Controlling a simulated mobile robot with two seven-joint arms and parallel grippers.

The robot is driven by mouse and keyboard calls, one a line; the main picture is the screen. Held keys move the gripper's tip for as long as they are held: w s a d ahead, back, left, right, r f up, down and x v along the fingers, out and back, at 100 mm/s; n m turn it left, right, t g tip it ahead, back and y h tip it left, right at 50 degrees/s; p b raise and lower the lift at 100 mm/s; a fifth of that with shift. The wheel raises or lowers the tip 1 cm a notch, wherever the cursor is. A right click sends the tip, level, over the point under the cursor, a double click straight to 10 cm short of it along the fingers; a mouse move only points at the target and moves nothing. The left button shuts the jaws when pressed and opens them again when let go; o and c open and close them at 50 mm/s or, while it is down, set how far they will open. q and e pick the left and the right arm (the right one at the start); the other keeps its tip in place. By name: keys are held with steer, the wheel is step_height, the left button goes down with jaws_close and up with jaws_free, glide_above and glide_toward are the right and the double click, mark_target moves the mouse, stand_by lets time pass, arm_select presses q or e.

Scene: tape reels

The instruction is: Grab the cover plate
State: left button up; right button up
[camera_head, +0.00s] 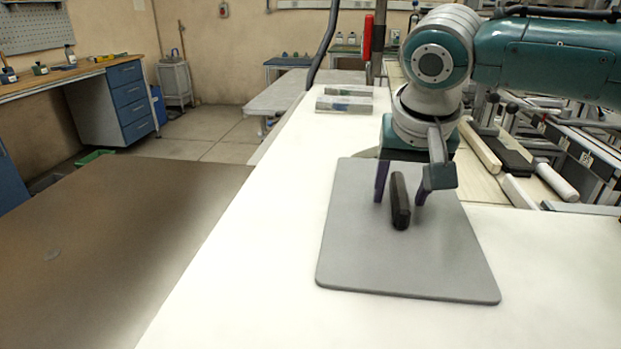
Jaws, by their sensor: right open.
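The cover plate (390,262) is a flat grey sheet with rounded corners, lying on the white table. A dark upright handle (400,204) stands near its middle. My right gripper (398,198) comes down from above with its arm entering from the right. Its two dark purple fingers are apart, one on each side of the handle. I see a gap between the handle and each finger, so the gripper is open and not closed on it. The plate's far edge is partly hidden behind the gripper. My left gripper is not in view.
The white table (240,290) is clear around the plate's front and left. Small grey blocks (344,104) lie at its far end. A brown surface (90,240) is on the left. Rails and long-handled tools (545,175) crowd the right side behind the plate.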

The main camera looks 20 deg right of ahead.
steer(key=shift+c, duration=0.3)
jaws_close()
stand_by(1.0)
